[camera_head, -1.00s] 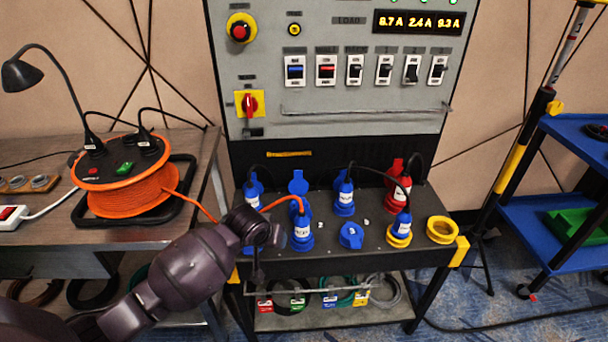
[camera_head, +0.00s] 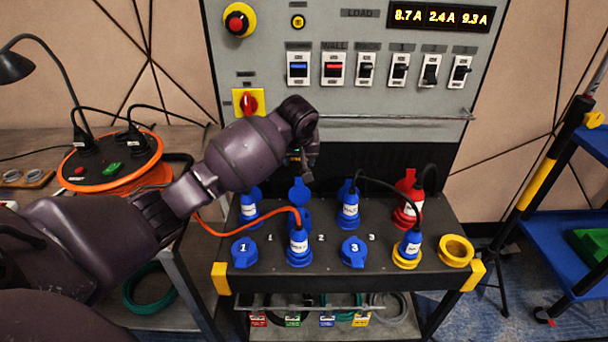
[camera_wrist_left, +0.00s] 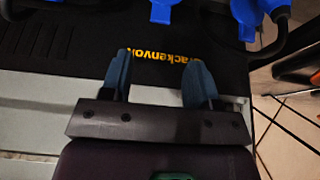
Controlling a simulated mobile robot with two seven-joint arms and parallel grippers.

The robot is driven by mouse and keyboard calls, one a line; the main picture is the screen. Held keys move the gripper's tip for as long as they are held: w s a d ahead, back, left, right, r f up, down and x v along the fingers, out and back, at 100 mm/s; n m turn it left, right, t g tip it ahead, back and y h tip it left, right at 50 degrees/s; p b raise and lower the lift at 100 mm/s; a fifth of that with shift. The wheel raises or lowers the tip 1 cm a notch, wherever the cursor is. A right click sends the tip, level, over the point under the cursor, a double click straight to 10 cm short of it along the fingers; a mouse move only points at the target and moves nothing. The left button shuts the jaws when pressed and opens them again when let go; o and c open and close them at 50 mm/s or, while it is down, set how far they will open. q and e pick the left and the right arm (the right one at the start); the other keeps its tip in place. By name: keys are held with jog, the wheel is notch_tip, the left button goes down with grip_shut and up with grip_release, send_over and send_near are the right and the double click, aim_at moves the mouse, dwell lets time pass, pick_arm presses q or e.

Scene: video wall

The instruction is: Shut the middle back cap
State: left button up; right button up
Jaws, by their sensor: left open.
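The middle back cap (camera_head: 299,191) is blue and stands raised behind its socket (camera_head: 305,215) in the back row. The socket is partly hidden by the front plug and orange cable. My left gripper (camera_head: 308,176) points down just behind and above the raised cap, in front of the dark panel. In the left wrist view, its fingers (camera_wrist_left: 160,80) are apart with nothing between them. A blue part (camera_wrist_left: 162,10) shows at the top edge there, cut off; I cannot tell which it is. My right gripper is not in view.
Blue plugs stand beside the socket at left (camera_head: 249,206) and right (camera_head: 348,204), with a red plug (camera_head: 409,206) farther right. A front plug (camera_head: 298,246) trails an orange cable across the bench. Shut caps (camera_head: 244,253) (camera_head: 352,253) flank it.

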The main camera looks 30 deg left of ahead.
aim_at(299, 178)
pick_arm(q)
jog(key=x, duration=0.1)
jog(key=b+x, duration=0.1)
jog(key=x, duration=0.3)
jog(key=shift+s+d+f+b, duration=0.1)
jog(key=shift+s+f+b, duration=0.15)
jog(key=shift+f+b, duration=0.05)
jog(key=b+x, duration=0.1)
jog(key=x, duration=0.2)
jog(key=shift+w+f, duration=0.15)
jog(key=shift+f, duration=0.1)
jog(key=shift+w+a+f+b, duration=0.3)
jog(key=shift+f+b, duration=0.1)
jog(key=shift+f, duration=0.1)
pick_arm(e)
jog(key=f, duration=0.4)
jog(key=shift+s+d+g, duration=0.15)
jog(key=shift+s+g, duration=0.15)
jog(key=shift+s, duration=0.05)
pick_arm(q)
grip_shut()
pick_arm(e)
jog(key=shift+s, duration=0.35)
